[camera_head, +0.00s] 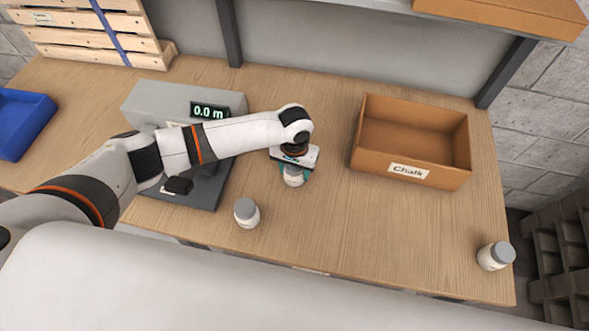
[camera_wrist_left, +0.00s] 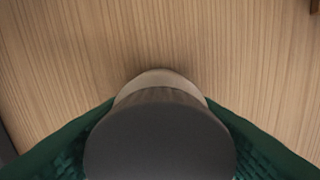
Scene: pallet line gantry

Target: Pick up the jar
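A white jar with a grey lid (camera_head: 293,178) is at the middle of the wooden table, under my left gripper (camera_head: 294,172). The gripper points down with its teal fingers on both sides of this jar. In the left wrist view the grey lid (camera_wrist_left: 160,140) fills the lower middle, with a green finger against each side and no gap showing. The jar looks upright, and I see no clear lift off the table. A second similar jar (camera_head: 247,213) stands nearer the front, to the left. A third jar (camera_head: 495,256) is at the front right corner. My right gripper is not in view.
An open cardboard box labelled "Chalk" (camera_head: 408,172) stands right of the gripper. A grey device with a "0.0 m" display (camera_head: 210,110) is behind and left under my arm. A blue bin (camera_head: 22,125) is at far left. Wood between the box and right jar is clear.

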